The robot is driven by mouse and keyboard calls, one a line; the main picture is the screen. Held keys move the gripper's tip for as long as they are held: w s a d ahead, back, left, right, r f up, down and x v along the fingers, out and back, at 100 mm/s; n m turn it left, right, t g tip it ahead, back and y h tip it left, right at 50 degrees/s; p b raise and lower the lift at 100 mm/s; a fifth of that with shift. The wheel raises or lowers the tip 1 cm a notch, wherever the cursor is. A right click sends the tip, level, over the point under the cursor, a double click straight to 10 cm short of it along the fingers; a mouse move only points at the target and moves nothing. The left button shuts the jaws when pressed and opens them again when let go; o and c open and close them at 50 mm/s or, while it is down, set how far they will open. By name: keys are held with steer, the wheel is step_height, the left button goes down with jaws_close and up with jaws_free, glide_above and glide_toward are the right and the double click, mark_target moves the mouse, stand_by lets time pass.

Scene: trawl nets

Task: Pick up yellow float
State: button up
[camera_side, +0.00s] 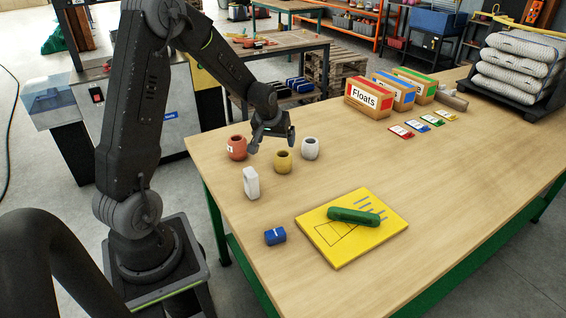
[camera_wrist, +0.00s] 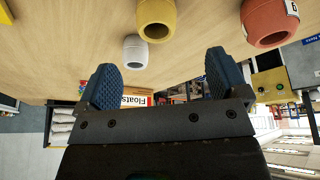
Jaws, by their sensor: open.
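The yellow float (camera_side: 283,161) stands on the wooden table between a red float (camera_side: 237,147) and a white float (camera_side: 310,148). It is a short, rounded cylinder with a hole in its top. My gripper (camera_side: 272,135) is open and empty, above and just behind the yellow float in the side view. In the wrist view the yellow float (camera_wrist: 156,18) is at the top middle, beyond my gripper's blue-padded fingertips (camera_wrist: 160,85). The white float (camera_wrist: 135,52) is to its left and the red float (camera_wrist: 268,20) to its right. Nothing is between the fingers.
A white block (camera_side: 251,183) and a blue piece (camera_side: 275,236) lie nearer the front left. A green cylinder (camera_side: 354,217) rests on a yellow board (camera_side: 325,248). Cartons (camera_side: 370,97), coloured cards (camera_side: 401,131) and stacked nets (camera_side: 520,65) are farther back.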

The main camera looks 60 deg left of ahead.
mark_target(282, 155)
steer(key=x, duration=0.6)
steer(key=shift+f, duration=0.25)
steer(key=shift+w+x, duration=0.2)
steer(key=shift+x, duration=1.15)
steer(key=shift+w+x, duration=0.15)
steer(key=shift+x, duration=1.2)
steer(key=shift+r, duration=0.15)
steer(key=c, duration=1)
steer(key=shift+r, duration=0.1)
